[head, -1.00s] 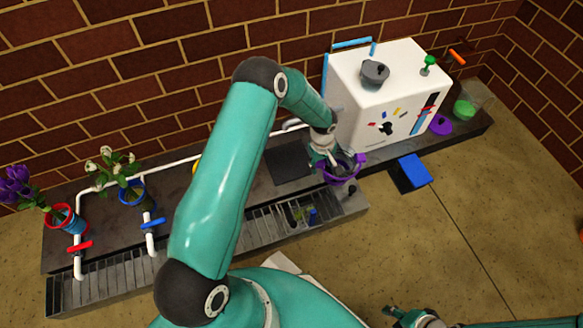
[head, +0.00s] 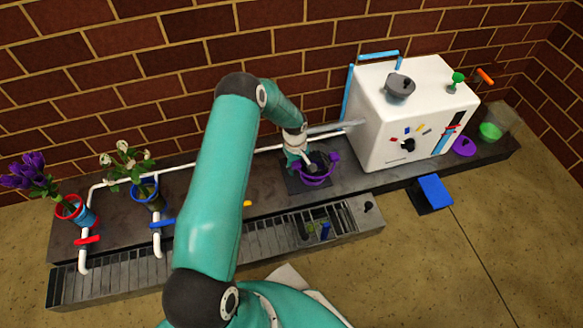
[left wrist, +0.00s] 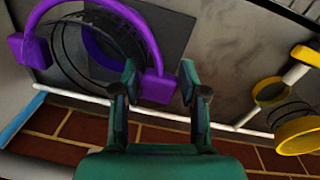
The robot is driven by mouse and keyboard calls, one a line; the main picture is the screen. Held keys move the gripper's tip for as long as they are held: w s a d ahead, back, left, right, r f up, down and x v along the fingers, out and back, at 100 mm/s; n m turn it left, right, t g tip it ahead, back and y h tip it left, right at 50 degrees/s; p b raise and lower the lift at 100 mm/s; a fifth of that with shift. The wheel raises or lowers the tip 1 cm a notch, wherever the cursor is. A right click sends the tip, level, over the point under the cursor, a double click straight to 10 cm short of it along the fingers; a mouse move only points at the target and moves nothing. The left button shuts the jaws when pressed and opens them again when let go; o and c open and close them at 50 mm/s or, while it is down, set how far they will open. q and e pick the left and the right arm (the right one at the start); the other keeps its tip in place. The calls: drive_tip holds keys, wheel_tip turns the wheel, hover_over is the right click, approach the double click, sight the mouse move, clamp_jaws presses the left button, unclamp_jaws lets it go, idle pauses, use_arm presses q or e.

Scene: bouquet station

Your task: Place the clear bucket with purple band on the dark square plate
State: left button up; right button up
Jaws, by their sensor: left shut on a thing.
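The clear bucket with a purple band (head: 318,178) is over the dark square plate (head: 292,186) on the grey counter in the head view. I cannot tell whether it touches the plate. My left gripper (head: 309,163) is at the bucket's rim, shut on its purple band. In the left wrist view, a purple block of the band (left wrist: 157,88) sits between the two fingertips (left wrist: 160,82), and the bucket's purple ring (left wrist: 95,20) is at the upper left. The dark plate (left wrist: 168,32) shows behind it. My right gripper is out of view.
A white box machine (head: 380,120) stands right of the plate, with a white spout pipe above the counter. Red (head: 75,209) and blue (head: 146,194) flower buckets stand at left. A slatted drain (head: 200,250) runs in front. A yellow bucket (left wrist: 300,135) shows in the wrist view.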

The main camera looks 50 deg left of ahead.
use_arm(q)
drive_tip(key=a, duration=0.2)
drive_tip(key=s+a+b, duration=0.1)
drive_tip(key=a, duration=0.1)
drive_tip(key=shift+a, duration=0.2)
drive_tip(key=shift+w+d+f+b, duration=0.1)
drive_tip(key=shift+d+f+b, duration=0.1)
drive_tip(key=shift+f+b, duration=0.45)
clamp_jaws()
drive_tip(key=o, duration=1.3)
unclamp_jaws()
